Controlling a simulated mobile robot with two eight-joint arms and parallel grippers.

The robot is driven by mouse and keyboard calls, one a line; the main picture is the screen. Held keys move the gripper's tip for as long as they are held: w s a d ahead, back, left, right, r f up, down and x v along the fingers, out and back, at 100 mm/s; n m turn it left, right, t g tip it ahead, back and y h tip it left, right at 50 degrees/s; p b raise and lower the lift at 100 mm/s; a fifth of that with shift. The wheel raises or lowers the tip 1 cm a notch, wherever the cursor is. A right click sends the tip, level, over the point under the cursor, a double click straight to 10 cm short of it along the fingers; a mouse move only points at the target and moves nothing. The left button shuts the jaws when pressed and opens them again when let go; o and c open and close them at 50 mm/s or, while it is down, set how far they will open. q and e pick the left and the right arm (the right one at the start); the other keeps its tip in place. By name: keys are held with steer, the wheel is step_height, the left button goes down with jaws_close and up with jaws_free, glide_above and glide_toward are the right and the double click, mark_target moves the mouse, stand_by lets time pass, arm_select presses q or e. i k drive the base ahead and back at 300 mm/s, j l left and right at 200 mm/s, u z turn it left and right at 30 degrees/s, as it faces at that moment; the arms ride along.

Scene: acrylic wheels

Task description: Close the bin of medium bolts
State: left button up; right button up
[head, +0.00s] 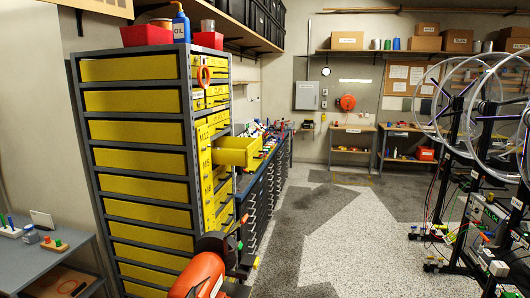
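A yellow bin (237,152) is pulled out from the right-hand face of the tall grey rack (188,140). It juts out to the right over the workbench, and its inside shows in part. An orange and black arm of mine, which looks like the left, rises from the bottom edge. Its dark gripper end (242,262) is below the open bin and apart from it. Its fingers are not clear. My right gripper is not in view.
A blue-topped workbench (262,165) with dark drawers and small clutter runs behind the bin. Red boxes (147,35) and an oil bottle (181,24) stand on the rack. Black stands with clear wheels (485,110) are at right. The speckled floor (325,235) between is free.

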mark_target(233, 148)
steer(key=i+l+z, duration=0.1)
steer(key=i+l, duration=0.7)
steer(key=i, duration=0.1)
